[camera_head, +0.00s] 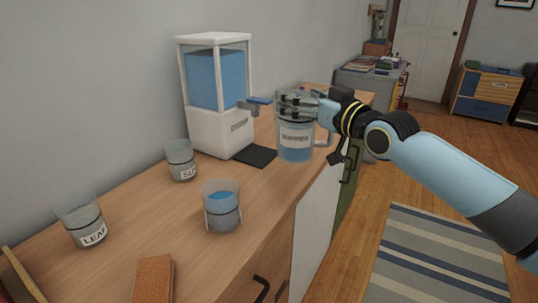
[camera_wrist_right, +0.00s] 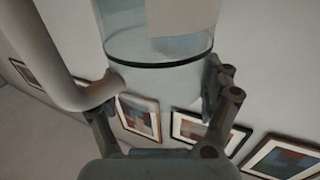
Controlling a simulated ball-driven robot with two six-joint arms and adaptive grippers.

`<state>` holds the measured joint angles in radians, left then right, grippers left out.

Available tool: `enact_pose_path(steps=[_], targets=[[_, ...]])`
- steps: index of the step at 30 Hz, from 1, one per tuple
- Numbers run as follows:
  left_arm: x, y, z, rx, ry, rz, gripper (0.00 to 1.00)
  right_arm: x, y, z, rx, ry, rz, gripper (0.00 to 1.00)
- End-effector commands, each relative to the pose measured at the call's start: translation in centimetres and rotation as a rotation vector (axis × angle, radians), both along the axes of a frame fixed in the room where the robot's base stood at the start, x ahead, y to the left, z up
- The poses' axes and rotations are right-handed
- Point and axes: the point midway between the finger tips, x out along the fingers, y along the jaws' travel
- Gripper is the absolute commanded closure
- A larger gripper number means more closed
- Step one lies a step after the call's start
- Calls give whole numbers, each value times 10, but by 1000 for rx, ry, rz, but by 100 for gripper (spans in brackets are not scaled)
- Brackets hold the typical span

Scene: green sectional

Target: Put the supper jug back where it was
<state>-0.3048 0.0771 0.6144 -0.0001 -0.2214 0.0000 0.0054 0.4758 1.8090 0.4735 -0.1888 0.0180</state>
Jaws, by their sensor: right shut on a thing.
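The supper jug (camera_head: 295,152) is a clear cylinder with blue liquid, a pale label that seems to read SUPPER, and a handle on its right. It is upright beside the black mat, near the counter's front edge; I cannot tell whether its base touches the counter. My right gripper (camera_head: 298,103) is shut on its upper part. In the right wrist view the jug (camera_wrist_right: 165,50) sits between the fingers of the gripper (camera_wrist_right: 163,100), its thick handle on the left. My left gripper is out of view.
A dispenser (camera_head: 205,130) with blue liquid stands by the wall, a black mat (camera_head: 256,156) before it. Other jars stand nearer: LEAF (camera_head: 82,215), a partly read label (camera_head: 180,160), and one with blue liquid (camera_head: 222,212). A brown block (camera_head: 153,280) lies in front.

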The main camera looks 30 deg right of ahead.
Motion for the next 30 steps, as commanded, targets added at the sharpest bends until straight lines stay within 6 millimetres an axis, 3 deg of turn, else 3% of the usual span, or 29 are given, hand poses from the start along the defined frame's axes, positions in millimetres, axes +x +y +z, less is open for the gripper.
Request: enact_pose_path(steps=[1, 3, 9, 13, 21, 30], targets=[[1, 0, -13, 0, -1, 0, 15, 8, 12, -13, 10, -4, -1, 77], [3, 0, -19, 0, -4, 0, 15, 16, 27, -22, 8, -3, 0, 77], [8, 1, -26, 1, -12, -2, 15, 32, 54, -37, 1, -4, 0, 77], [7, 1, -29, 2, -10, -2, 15, 35, 60, -42, -2, -3, 1, 77], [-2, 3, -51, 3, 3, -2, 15, 35, 59, -80, -2, -1, 0, 77], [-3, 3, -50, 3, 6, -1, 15, 35, 59, -79, -4, -3, 0, 77]])
